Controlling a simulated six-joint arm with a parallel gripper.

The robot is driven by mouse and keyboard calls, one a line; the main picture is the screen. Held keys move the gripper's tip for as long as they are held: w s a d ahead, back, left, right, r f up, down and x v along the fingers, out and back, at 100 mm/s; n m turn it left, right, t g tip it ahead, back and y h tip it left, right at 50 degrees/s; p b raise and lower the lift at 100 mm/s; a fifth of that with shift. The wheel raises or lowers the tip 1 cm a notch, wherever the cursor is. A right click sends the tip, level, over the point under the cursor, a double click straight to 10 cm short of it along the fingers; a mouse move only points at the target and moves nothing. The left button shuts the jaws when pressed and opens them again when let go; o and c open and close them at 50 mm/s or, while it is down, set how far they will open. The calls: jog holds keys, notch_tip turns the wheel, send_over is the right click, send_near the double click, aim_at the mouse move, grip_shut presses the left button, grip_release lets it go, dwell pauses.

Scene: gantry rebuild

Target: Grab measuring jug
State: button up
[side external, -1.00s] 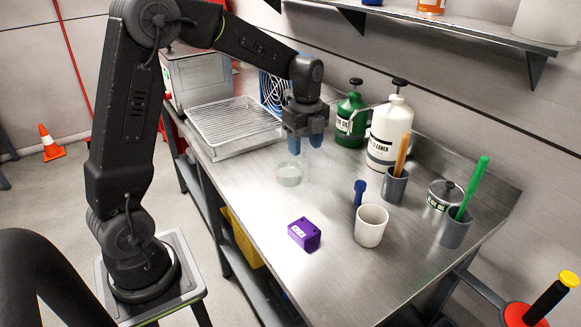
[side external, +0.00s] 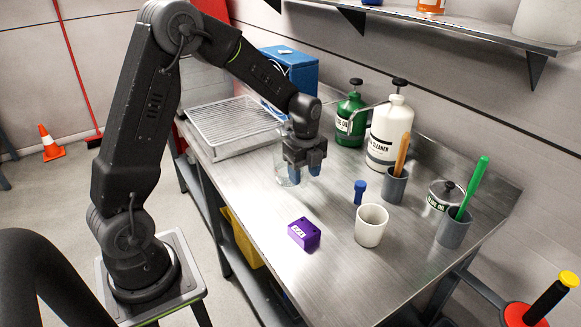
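The measuring jug (side external: 281,173) looks like a clear, see-through container standing upright on the steel bench. Part of the jug is hidden behind the gripper.
A purple box (side external: 304,233), white cup (side external: 371,225) and blue-handled item (side external: 360,192) stand in front. The white cleaner bottle (side external: 390,135) and green bottle (side external: 350,122) are behind to the right. A wire-rack tray (side external: 232,125) lies to the left.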

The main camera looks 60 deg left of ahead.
grip_shut()
jog(key=shift+r, duration=0.2)
dwell(0.5)
